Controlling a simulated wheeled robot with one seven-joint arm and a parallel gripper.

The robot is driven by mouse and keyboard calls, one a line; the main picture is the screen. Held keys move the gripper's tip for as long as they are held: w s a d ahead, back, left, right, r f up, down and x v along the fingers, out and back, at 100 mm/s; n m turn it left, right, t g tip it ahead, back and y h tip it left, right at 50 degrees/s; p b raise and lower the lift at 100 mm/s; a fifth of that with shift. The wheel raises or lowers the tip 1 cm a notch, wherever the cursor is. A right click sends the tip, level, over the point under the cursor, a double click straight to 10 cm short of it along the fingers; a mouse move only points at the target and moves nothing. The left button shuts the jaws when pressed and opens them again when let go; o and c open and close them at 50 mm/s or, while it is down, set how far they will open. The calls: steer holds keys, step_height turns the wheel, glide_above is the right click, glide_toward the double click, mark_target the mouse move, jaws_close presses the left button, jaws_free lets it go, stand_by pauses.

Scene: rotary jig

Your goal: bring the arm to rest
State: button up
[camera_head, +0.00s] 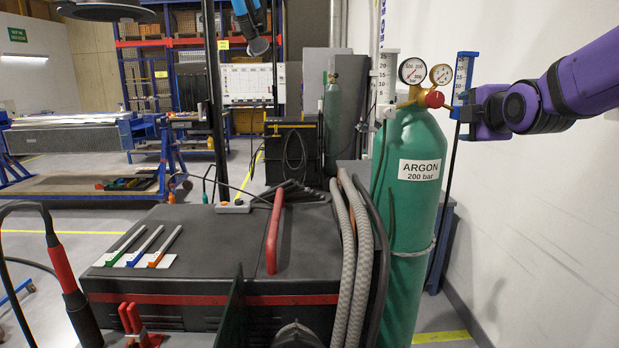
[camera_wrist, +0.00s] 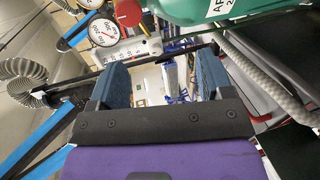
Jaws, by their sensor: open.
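My purple arm reaches in from the right in the head view. My gripper (camera_head: 464,113) is beside the valve of the green argon cylinder (camera_head: 405,225), just right of its red knob (camera_head: 434,99). In the wrist view the two blue jaws of my gripper (camera_wrist: 160,76) stand apart, with only distant background between them. The red knob (camera_wrist: 128,13) and a pressure gauge (camera_wrist: 104,32) show beyond the jaws, outside the gap. I cannot tell from these views whether a jaw touches the valve fittings.
A dark machine cabinet (camera_head: 200,235) with a red handle (camera_head: 274,232) stands left of the cylinder. Grey ribbed hoses (camera_head: 355,250) run down between them. A white wall (camera_head: 560,220) is close on the right. Open floor (camera_head: 60,230) lies at the left.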

steer(key=s+a+f+m+g, duration=0.1)
steer(key=s+f+m+g, duration=0.2)
steer(key=s+m, duration=0.3)
steer(key=s+a+f+m+g, duration=0.1)
steer(key=s+f+m+g, duration=0.3)
steer(key=s, duration=1)
steer(key=s+a+f+m+g, duration=0.1)
steer(key=s+f+m+g, duration=0.2)
steer(key=s+m, duration=0.5)
steer(key=shift+s+a+f, duration=0.3)
steer(key=shift+s+f, duration=0.15)
steer(key=shift+s, duration=0.8)
